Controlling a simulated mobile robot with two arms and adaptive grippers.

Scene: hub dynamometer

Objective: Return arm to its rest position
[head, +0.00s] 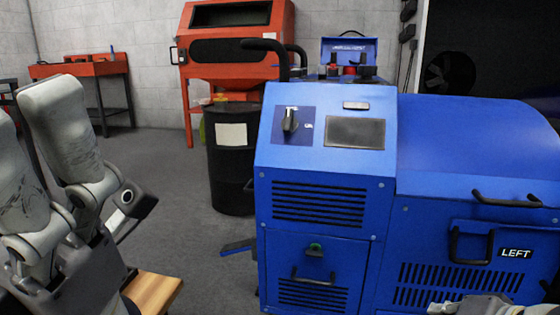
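My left arm comes in from the left with scuffed pale grey links. My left gripper (85,262) is a dark mechanism at the lower left, beside a small black camera-like part; its fingertips are not clear, so I cannot tell whether it is open. It is left of the blue dynamometer cabinet (318,240) and apart from it. At the bottom right edge, a grey metallic piece that may belong to my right arm shows in front of the machine's blue housing (470,145). My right gripper's fingers cannot be made out.
A wooden surface (152,292) lies beside my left arm. A black barrel (232,160) stands behind the cabinet's left side. A red blasting cabinet (235,50) and a red workbench (85,68) are at the back wall. Grey floor (165,180) is clear between them and my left arm.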

